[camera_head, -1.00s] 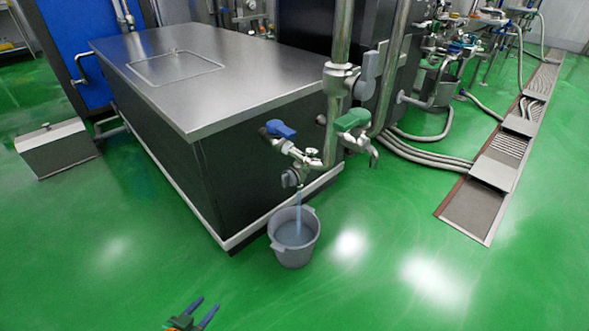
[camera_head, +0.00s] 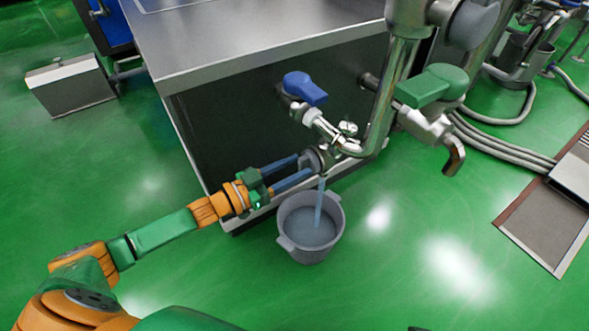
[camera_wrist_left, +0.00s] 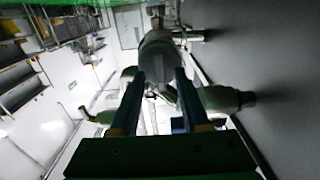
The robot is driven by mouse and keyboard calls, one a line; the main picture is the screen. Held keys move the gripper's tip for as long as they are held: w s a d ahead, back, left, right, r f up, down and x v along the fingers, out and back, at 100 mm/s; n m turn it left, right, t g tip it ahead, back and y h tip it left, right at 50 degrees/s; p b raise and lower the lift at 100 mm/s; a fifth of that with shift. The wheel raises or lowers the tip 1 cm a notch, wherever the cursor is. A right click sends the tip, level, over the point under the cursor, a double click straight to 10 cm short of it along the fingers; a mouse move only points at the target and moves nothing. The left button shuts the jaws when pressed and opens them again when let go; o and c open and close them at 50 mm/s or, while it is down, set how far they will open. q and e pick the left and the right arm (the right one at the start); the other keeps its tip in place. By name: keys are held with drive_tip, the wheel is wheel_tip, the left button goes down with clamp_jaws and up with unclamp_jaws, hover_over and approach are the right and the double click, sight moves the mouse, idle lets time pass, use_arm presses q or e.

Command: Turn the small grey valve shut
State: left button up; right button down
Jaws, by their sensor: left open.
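The small grey valve (camera_head: 314,158) sits low on the pipework, just above the bucket. Water (camera_head: 319,204) runs down beside it. My left gripper (camera_head: 303,166) reaches in from the left, with its two blue fingers apart and their tips at the valve. In the left wrist view the grey valve (camera_wrist_left: 158,48) shows just beyond and between the open fingertips (camera_wrist_left: 163,76). I cannot tell whether the fingers touch it. My right gripper is not in view.
A grey bucket (camera_head: 290,228) stands on the green floor under the water. A blue-handled valve (camera_head: 305,88), a green-handled valve (camera_head: 432,86) and a large grey handle (camera_head: 472,22) are close by. A dark tank with a steel top (camera_head: 250,35) stands behind. The front floor is clear.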

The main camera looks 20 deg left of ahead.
use_arm(q)
clamp_jaws()
